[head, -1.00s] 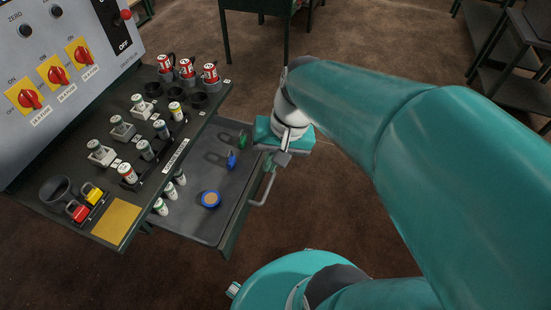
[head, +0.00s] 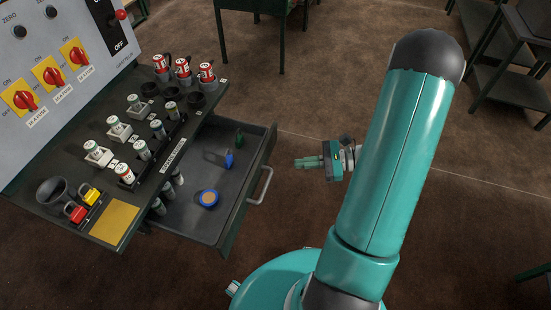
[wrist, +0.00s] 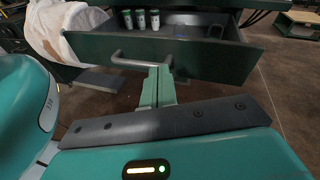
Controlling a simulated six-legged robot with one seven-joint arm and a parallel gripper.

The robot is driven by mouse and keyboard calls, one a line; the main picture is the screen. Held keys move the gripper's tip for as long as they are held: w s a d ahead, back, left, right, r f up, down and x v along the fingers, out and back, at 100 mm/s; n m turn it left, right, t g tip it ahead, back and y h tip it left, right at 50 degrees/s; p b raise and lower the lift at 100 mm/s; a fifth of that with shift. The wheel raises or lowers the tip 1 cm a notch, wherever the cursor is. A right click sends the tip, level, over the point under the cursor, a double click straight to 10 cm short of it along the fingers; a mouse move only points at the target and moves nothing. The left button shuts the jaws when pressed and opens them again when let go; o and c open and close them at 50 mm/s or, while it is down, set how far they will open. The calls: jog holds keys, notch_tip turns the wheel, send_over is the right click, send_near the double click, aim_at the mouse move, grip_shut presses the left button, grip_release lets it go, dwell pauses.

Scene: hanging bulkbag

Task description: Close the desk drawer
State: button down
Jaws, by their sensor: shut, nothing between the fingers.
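The desk drawer (head: 228,212) is dark green and stands pulled out from under the desk top in the head view. Its grey bar handle (head: 264,186) is on the front panel, facing right. In the wrist view, the fingers (wrist: 164,72) point at the drawer front (wrist: 215,56), by the handle (wrist: 145,65); contact is unclear.
A switch panel (head: 60,70) stands at the left. Shelving (head: 510,80) is at the upper right. Brown floor is clear between.

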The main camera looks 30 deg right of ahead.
aim_at(210, 148)
jog(key=s+d+f+m+t+h, duration=0.1)
jog(key=d+f+m+t, duration=0.4)
jog(key=f, duration=0.1)
jog(key=x, duration=1.3)
jog(key=shift+w+a+f, duration=0.1)
jog(key=shift+w+a, duration=0.05)
jog(key=shift+w, duration=0.2)
jog(key=x, duration=2.2)
jog(key=shift+w+f, duration=0.15)
jog(key=shift+f, duration=0.1)
jog(key=shift+w+a+r, duration=0.15)
jog(key=shift+w+a, duration=0.25)
jog(key=shift+w, duration=0.05)
